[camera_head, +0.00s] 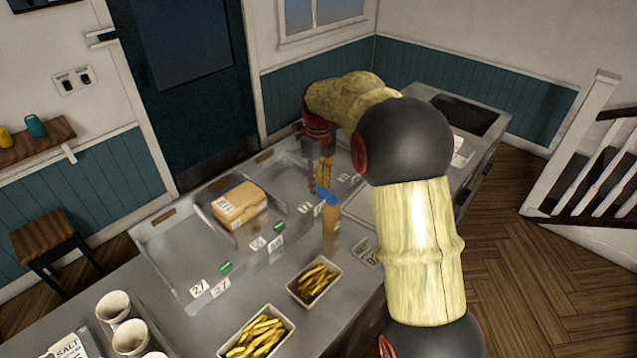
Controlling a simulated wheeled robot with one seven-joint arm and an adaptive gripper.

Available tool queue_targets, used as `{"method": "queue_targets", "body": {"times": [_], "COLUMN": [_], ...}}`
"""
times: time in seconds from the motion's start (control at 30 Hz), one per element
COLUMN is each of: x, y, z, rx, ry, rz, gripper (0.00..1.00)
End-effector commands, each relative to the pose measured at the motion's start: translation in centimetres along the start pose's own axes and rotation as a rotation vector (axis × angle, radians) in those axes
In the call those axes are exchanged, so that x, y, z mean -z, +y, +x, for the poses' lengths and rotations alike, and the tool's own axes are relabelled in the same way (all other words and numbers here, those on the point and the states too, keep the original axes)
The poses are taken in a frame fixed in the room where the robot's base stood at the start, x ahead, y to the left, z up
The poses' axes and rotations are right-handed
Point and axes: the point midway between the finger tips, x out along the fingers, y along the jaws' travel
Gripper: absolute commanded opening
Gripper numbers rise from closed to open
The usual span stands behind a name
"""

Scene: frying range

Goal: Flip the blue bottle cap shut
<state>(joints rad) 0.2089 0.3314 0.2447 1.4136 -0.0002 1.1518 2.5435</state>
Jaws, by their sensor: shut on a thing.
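The bottle (330,228) is tan-brown and stands upright near the middle of the steel counter. Its blue cap (326,196) is at its top, tilted a little to the left. My gripper (323,186) points down from above, with its fingertips at the blue cap. It is shut on the cap, as far as this small view shows. The hinge, and how far the cap stands open, are too small to tell.
Two trays of fries (316,281) (258,335) stand in front. White cups (130,336) are at the front left. My arm covers the counter's right side.

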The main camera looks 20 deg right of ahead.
Motion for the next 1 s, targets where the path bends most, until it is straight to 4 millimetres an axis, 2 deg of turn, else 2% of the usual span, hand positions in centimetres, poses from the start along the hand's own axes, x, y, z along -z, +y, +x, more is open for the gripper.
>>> {"method": "queue_targets", "body": {"times": [0.23, 0.57, 0.77, 1.0], "x": [0.0, 0.3, 0.8, 1.8], "y": [0.0, 0.0, -0.1, -0.1], "z": [0.0, -0.1, -0.3, -0.6], "rx": [0.000, 0.000, 0.001, 0.003], "ry": [0.000, -0.044, -0.156, -0.367], "rz": [0.000, 0.003, 0.005, 0.006], "gripper": [0.00, 0.00, 0.00, 0.00]}}
